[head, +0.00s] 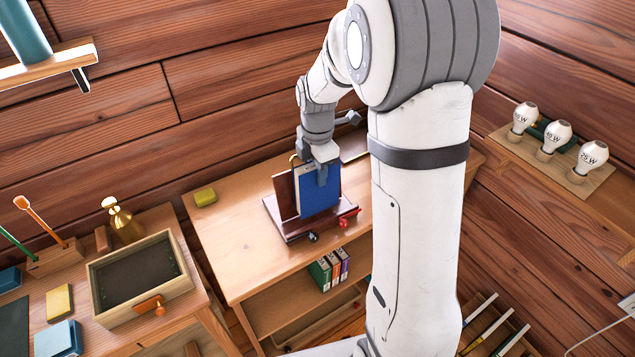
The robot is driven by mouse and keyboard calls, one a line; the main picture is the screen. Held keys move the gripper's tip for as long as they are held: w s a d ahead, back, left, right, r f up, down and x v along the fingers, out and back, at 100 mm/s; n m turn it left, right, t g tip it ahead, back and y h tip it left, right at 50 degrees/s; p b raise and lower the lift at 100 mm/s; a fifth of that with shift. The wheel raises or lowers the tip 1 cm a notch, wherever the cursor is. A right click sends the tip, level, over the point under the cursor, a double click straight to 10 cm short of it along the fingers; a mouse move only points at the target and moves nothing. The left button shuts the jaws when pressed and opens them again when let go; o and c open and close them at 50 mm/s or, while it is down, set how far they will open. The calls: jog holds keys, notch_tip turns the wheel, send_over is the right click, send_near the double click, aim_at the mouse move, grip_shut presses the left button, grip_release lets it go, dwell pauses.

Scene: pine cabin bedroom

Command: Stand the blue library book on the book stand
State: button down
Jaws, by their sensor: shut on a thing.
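The blue library book (316,197) is upright at the book stand (272,209), a dark reddish-brown wooden stand on the desk. The book leans close against the stand's back board. Its lower edge is at or just above the stand's ledge; I cannot tell whether it touches. My gripper (322,172) is shut on the top part of the book from above. My arm's large links hide the desk to the right of the stand.
A red item (349,217) and a small dark item (313,237) lie by the stand's front. A yellow block (205,196) sits at the desk's back left. Several books (328,271) stand on the shelf below. A wooden tray (140,275) is on the left table. Bulbs (557,135) stand at right.

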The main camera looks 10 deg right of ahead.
aim_at(317, 187)
jog(key=shift+s+f, duration=0.1)
jog(key=shift+f, duration=1.75)
jog(key=shift+f, duration=0.25)
jog(key=c, duration=1.1)
grip_release()
jog(key=shift+r, duration=0.1)
